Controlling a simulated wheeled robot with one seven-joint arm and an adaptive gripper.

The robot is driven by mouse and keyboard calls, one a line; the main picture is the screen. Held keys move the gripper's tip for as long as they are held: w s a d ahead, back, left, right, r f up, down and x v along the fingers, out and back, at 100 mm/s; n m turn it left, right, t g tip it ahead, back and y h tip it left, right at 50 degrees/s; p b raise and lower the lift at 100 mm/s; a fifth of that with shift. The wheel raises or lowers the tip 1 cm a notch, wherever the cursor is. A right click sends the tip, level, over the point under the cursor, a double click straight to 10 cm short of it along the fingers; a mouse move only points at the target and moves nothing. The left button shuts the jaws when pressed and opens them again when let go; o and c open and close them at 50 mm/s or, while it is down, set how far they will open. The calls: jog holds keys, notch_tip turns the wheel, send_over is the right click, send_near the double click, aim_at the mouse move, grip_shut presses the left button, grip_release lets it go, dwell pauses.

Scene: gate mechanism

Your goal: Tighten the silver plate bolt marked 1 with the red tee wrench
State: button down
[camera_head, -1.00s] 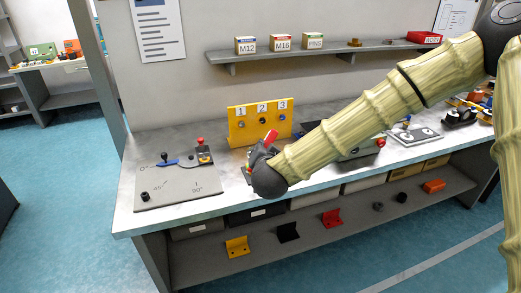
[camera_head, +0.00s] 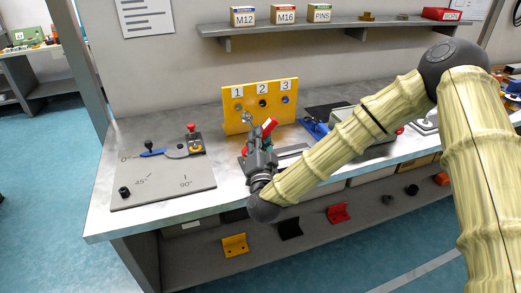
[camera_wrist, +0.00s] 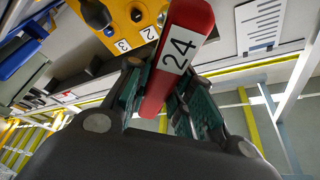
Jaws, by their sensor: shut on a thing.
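The yellow plate (camera_head: 233,125) stands upright on the bench, with labels 1, 2 and 3 above its bolts. The silver bolt marked 1 (camera_head: 238,107) is at its left. My gripper (camera_head: 266,138) is shut on the red tee wrench (camera_head: 269,125), in front of the plate and a little right of bolt 1. In the wrist view, the red handle (camera_wrist: 178,58), labelled 24, sits between the green finger pads. A silver piece near bolt 1 may be the wrench's end; I cannot tell whether it touches the bolt. Bolt 1 is not clear in the wrist view.
A grey angle board (camera_head: 150,188) with a blue lever (camera_head: 152,153) and a red knob lies at the left. A grey box (camera_head: 350,122) and blue tools (camera_head: 315,128) are right of the plate. A shelf (camera_head: 330,28) with labelled boxes hangs above.

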aim_at(253, 127)
jog(key=shift+f, duration=0.45)
jog(key=shift+a, duration=0.15)
jog(key=shift+w+a, duration=0.25)
jog(key=shift+w, duration=0.55)
jog(key=shift+w+a, duration=0.25)
jog(key=shift+w, duration=0.5)
jog(key=shift+w+a, duration=0.25)
jog(key=shift+w, duration=0.65)
jog(key=shift+w+a+b, duration=0.2)
jog(key=shift+w+b, duration=0.15)
jog(key=shift+w+a+b, duration=0.25)
jog(key=shift+w+b, duration=0.2)
jog(key=shift+w, duration=0.35)
jog(key=shift+r, duration=0.1)
dwell(0.5)
jog(key=c, duration=1.9)
grip_release()
grip_shut()
